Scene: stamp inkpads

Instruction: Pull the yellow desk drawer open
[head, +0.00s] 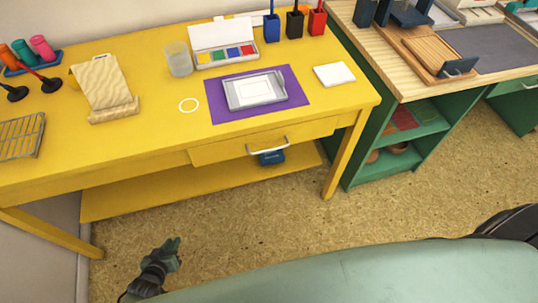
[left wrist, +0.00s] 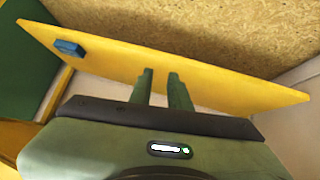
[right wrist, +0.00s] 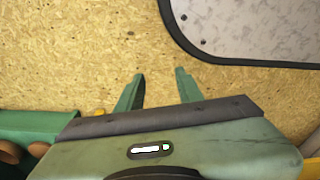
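The yellow desk (head: 140,136) stands at the left and middle of the head view. Its drawer (head: 225,152) is in the front edge, right of the middle, with a pale bar handle (head: 268,146). The drawer front looks flush with the desk, so it appears shut. My left gripper (head: 174,246) is low in front of the desk, left of the handle and well apart from it. In the left wrist view its fingers (left wrist: 160,74) are apart with nothing between them. My right gripper (right wrist: 157,74) shows only in its wrist view, open and empty over the floor.
A lower yellow shelf (head: 150,198) with a blue box (head: 272,158) sits under the drawer. A purple mat (head: 222,111), paint box and cups stand on the desk. A green shelf unit (head: 362,170) adjoins on the right. The floor (head: 240,215) in front is clear.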

